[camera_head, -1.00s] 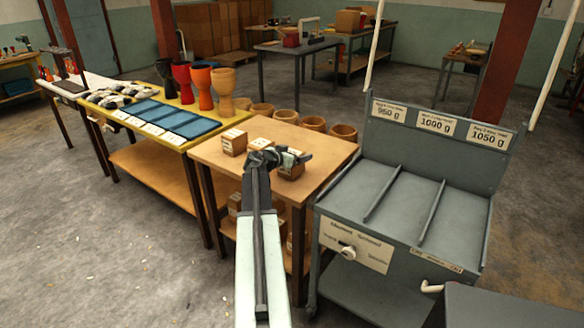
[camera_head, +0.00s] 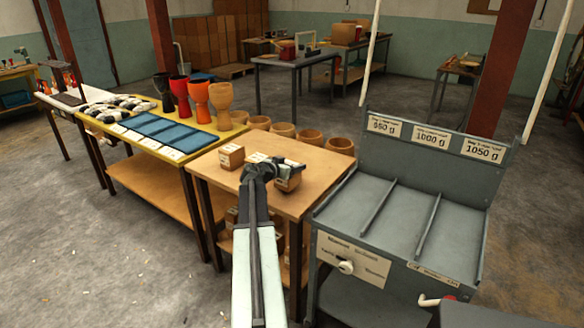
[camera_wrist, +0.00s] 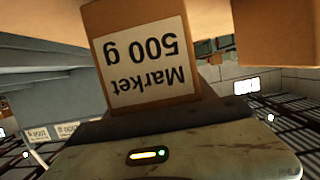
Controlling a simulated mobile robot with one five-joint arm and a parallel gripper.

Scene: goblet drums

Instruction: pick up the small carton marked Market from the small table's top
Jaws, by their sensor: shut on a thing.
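The small carton marked Market (camera_wrist: 148,62) fills the upper middle of the wrist view, its white "Market 500 g" label upside down there. In the head view a carton (camera_head: 288,184) shows under my gripper (camera_head: 289,169), near the right side of the small table's top (camera_head: 316,172). My gripper is shut on the Market carton, and its fingers hide part of the carton from above. I cannot tell whether the carton touches the top or hangs just clear of it.
Another carton (camera_head: 231,156) stands left on the top, and one more (camera_head: 257,157) is partly hidden behind my gripper. A grey sorting cart (camera_head: 400,205) stands close at right; more cartons lie on the lower shelf.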

